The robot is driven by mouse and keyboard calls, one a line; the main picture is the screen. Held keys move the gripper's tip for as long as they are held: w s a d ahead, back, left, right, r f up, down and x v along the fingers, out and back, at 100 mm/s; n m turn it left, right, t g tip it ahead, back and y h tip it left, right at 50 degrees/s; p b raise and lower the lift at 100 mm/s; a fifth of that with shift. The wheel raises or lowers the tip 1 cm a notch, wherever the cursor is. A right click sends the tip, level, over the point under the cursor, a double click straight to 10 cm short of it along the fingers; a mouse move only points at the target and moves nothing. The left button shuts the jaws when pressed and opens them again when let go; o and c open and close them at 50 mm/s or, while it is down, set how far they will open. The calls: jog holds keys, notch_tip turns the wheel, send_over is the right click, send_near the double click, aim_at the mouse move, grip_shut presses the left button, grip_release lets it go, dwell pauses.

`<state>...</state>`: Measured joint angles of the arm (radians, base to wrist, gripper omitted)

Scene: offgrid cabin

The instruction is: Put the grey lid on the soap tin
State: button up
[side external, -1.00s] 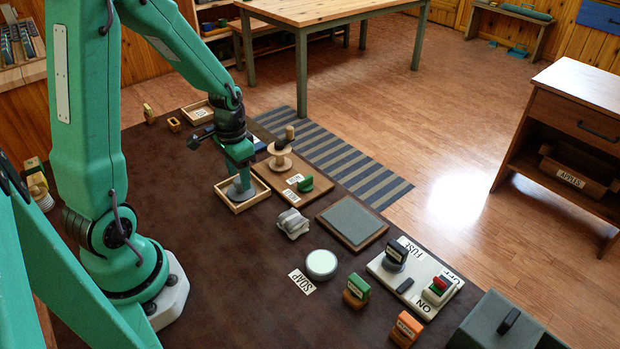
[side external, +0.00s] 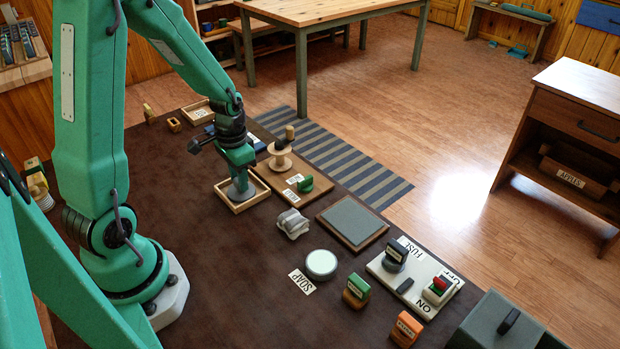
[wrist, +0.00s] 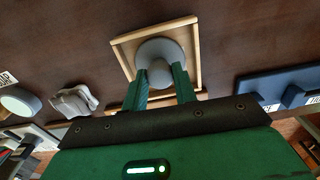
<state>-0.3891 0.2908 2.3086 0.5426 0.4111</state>
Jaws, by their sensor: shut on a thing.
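The grey lid (side external: 238,192) is round with a knob on top and sits in a small square wooden tray (side external: 232,208). In the wrist view the lid (wrist: 160,48) lies within the tray's rim (wrist: 196,50). My gripper (side external: 240,182) is above the tray, pointing down, with its fingers shut on the lid's knob; they also show in the wrist view (wrist: 159,75). The lid appears to be still inside the tray. The soap tin (side external: 321,264) is a round, pale tin beside a SOAP label (side external: 302,281); it shows at the left in the wrist view (wrist: 18,101).
A grey cloth-like lump (side external: 293,223) lies between tray and tin. A framed grey pad (side external: 352,222), a fuse switch board (side external: 412,284) and several stamp-like blocks are nearby.

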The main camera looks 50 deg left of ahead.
jog(key=shift+r, duration=0.9)
dwell(0.6)
jog(key=shift+r, duration=1.6)
jog(key=shift+w, duration=0.1)
jog(key=w+d+r, duration=1)
jog(key=d+r, duration=0.1)
jog(key=d, duration=0.1)
jog(key=shift+d+r, duration=0.2)
jog(key=shift+d, duration=0.1)
